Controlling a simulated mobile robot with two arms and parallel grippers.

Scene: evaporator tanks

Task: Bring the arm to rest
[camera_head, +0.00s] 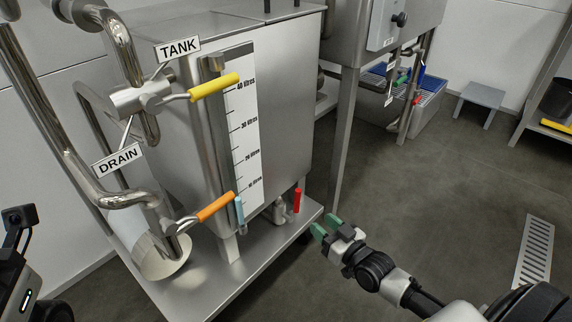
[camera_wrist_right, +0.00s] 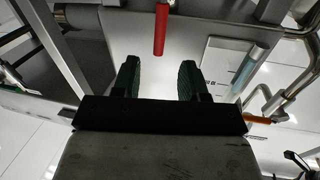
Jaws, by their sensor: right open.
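My right gripper (camera_head: 326,228) reaches in from the lower right in the head view, with green fingertips apart and nothing between them. It is in front of the tank cart's right corner, to the right of and below the red valve handle (camera_head: 297,200). In the right wrist view the two green fingers (camera_wrist_right: 158,80) are spread and empty, with the red handle (camera_wrist_right: 161,28) beyond them near the top. I cannot see my left gripper's fingers; only a dark part of my body shows at the lower left edge.
The steel tank (camera_head: 285,95) stands on a wheeled cart (camera_head: 240,270). A grey stool (camera_head: 482,95) and a floor drain grate (camera_head: 535,250) are to the right. Open floor lies between.

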